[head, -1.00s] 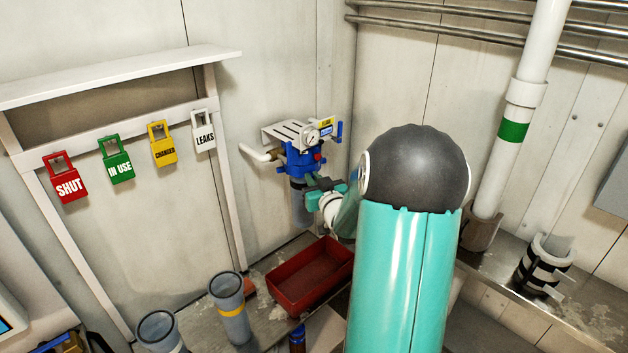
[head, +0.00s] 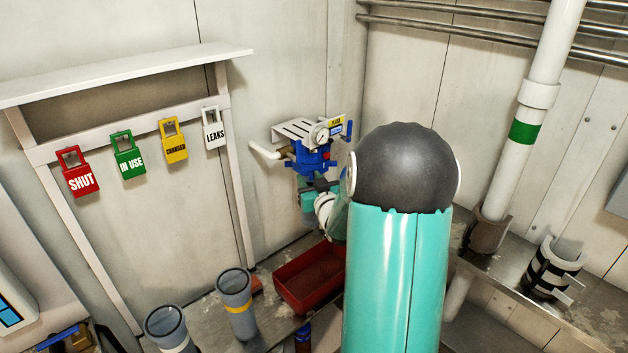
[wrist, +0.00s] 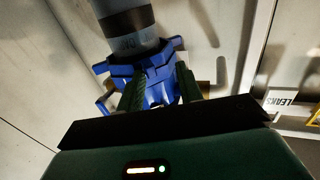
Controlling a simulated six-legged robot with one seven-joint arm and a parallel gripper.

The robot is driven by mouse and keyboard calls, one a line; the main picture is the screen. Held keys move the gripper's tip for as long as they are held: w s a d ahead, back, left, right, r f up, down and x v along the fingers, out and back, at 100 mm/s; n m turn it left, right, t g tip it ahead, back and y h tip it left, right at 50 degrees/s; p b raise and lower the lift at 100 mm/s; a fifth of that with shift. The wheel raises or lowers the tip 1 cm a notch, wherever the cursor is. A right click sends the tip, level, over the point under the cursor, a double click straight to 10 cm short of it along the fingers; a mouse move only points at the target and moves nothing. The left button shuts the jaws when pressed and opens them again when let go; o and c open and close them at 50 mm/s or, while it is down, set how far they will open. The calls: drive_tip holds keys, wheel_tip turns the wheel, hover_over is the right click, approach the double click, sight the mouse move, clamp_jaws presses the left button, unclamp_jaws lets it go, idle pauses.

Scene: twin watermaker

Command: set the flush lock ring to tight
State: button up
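The watermaker's blue head (head: 311,158) is on the wall in the head view, with a dial gauge (head: 321,134) on it. In the wrist view a blue lugged ring (wrist: 158,82), which looks like the flush lock ring, sits around a grey cylinder (wrist: 126,22) with a black band. My gripper (head: 314,190) is just below the blue head in the head view. In the wrist view my gripper (wrist: 160,80) has its two fingers apart, overlapping the ring, with blue visible between them. I cannot tell whether they touch it. The ring's tight mark is not readable.
A red tray (head: 310,282) lies on the bench below. Grey cups (head: 236,302) stand to its left. Hanging tags (head: 128,158) are on a rack at the left. A white pipe (head: 518,130) stands at the right. A white pipe stub (head: 265,150) sticks out left of the blue head.

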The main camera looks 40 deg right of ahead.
drive_tip(key=shift+w+d+r, duration=0.1)
idle(0.4)
drive_tip(key=shift+s, duration=0.2)
drive_tip(key=v, duration=1.3)
drive_tip(key=shift+s, duration=0.3)
